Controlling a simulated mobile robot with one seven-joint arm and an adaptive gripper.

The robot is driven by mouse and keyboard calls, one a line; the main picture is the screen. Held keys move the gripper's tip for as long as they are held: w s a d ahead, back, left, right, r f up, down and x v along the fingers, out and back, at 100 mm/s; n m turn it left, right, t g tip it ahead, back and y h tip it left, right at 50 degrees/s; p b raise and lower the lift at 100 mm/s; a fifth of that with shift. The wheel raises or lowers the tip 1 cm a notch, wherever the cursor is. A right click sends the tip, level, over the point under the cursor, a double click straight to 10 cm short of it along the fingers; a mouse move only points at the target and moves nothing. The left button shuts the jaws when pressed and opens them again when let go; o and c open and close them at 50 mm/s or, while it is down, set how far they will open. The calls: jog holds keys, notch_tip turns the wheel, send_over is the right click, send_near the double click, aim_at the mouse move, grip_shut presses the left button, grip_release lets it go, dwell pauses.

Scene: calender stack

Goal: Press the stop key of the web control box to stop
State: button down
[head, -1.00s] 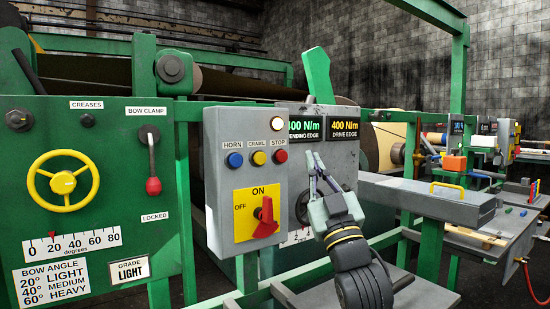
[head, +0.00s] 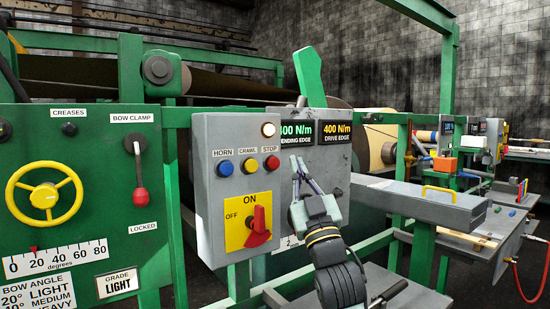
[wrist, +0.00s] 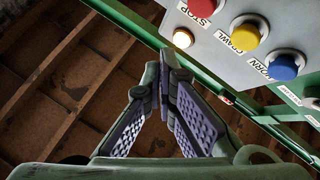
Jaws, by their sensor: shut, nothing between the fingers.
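The grey control box (head: 207,215) carries a row of blue HORN, yellow CRAWL (head: 249,166) and red STOP keys. The red STOP key (head: 272,163) is the rightmost of the three. My gripper (head: 297,160) is shut and empty, with its fingertips just right of the STOP key in the head view and apart from it. In the wrist view, my shut fingertips (wrist: 166,58) point up below the box face, and the STOP label (wrist: 203,8) is at the top edge.
A lit white lamp (head: 268,130) sits above the STOP key. A red ON/OFF switch (head: 259,224) on a yellow plate is below the keys. A green panel (head: 90,170) stands at left, and a grey beam (head: 410,205) extends at right.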

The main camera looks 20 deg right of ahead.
aim_at(273, 163)
jog(key=shift+w+a+p, duration=0.2)
jog(key=shift+w+a, duration=0.1)
jog(key=shift+w, duration=0.5)
jog(key=shift+w+a+p, duration=0.15)
jog(key=shift+w+a, duration=0.15)
jog(key=shift+w, duration=0.5)
jog(key=shift+w+a+p, duration=0.2)
jog(key=shift+w+a, duration=0.1)
jog(key=shift+w, duration=0.5)
jog(key=shift+w, duration=0.1)
jog(key=shift+w+a, duration=0.1)
jog(key=shift+w, duration=0.2)
